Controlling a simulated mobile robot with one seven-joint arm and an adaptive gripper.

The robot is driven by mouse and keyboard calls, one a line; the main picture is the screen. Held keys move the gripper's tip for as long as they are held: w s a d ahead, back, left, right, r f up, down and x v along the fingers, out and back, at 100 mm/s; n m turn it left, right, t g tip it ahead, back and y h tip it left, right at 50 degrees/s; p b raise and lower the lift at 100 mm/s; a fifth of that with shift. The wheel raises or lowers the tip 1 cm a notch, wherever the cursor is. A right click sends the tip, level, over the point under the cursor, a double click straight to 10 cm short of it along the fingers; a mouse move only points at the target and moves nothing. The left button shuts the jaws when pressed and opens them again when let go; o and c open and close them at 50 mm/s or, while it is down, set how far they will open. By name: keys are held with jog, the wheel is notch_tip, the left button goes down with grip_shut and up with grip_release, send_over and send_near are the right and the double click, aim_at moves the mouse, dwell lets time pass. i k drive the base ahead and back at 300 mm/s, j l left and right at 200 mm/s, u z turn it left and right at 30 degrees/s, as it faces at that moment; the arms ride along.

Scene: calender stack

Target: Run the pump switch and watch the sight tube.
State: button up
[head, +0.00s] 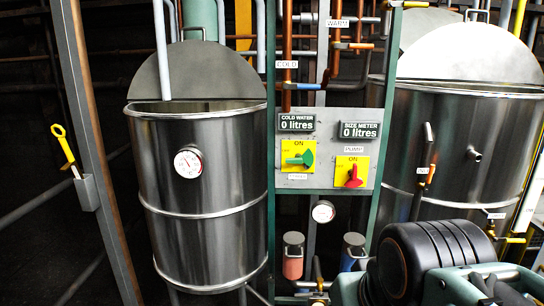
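The pump switch (353,178) is a red handle on a yellow plate marked ON, under a PUMP label on the grey control panel (330,121). Its handle looks roughly upright, though its exact setting is hard to read. A green handle (301,159) on a second yellow plate lies more sideways to its left. A pale upright strip (529,198) with a yellow edge at the far right may be the sight tube; no level can be read on it. My gripper is not in view.
Steel vats stand left (205,220) and right (460,140) of the panel. The cold water display (296,124) and size meter (360,130) both read 0 litres. A black ribbed cylinder (430,255) with teal parts fills the lower right. A post stands at left.

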aim_at(355, 177)
jog(key=z, duration=1.2)
jog(key=i+j, duration=0.15)
jog(key=j, duration=0.15)
jog(key=i+j, duration=0.15)
jog(key=j, duration=0.15)
jog(key=i+j, duration=0.15)
jog(key=j, duration=0.15)
jog(key=j+z, duration=0.15)
jog(key=i+l, duration=0.05)
